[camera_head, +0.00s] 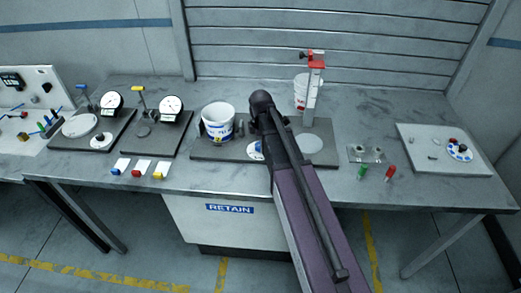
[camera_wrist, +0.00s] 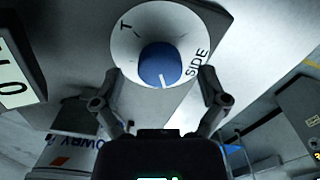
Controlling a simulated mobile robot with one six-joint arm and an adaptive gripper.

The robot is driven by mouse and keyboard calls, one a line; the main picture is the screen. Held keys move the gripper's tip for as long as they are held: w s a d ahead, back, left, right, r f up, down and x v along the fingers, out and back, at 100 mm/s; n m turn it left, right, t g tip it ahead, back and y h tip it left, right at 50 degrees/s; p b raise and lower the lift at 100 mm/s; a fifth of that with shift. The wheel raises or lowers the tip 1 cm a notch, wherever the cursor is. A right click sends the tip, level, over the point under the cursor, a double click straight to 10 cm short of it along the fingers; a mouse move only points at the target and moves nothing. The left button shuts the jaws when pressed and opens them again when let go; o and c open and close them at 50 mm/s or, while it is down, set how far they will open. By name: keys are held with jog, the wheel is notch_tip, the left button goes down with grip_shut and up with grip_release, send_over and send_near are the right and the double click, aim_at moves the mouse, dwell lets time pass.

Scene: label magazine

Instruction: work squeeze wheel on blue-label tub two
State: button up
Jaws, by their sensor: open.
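A white tub with a blue label (camera_head: 217,124) stands upright on a grey base plate between dark side pieces, left of my arm. In front of it to the right is a white dial with a blue centre (camera_head: 254,150), partly hidden by my arm. In the wrist view the blue knob (camera_wrist: 160,64) sits on a white dial face (camera_wrist: 130,43) lettered "SIDE". My gripper (camera_wrist: 158,92) is open, its fingers apart on the near side of the knob. I cannot tell whether they touch the dial. Part of a blue-lettered label (camera_wrist: 80,145) shows lower left.
A red-topped post (camera_head: 313,85) and a red-marked tub (camera_head: 300,92) stand behind my arm. Two gauges (camera_head: 110,101) (camera_head: 171,108) are at left. Coloured pegs (camera_head: 136,172) lie along the front edge. A tray (camera_head: 417,160) is at right. A numbered display (camera_wrist: 14,75) is beside the dial.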

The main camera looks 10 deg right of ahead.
jog(key=shift+f+b, duration=0.5)
jog(key=shift+f, duration=0.25)
jog(key=c, duration=1.1)
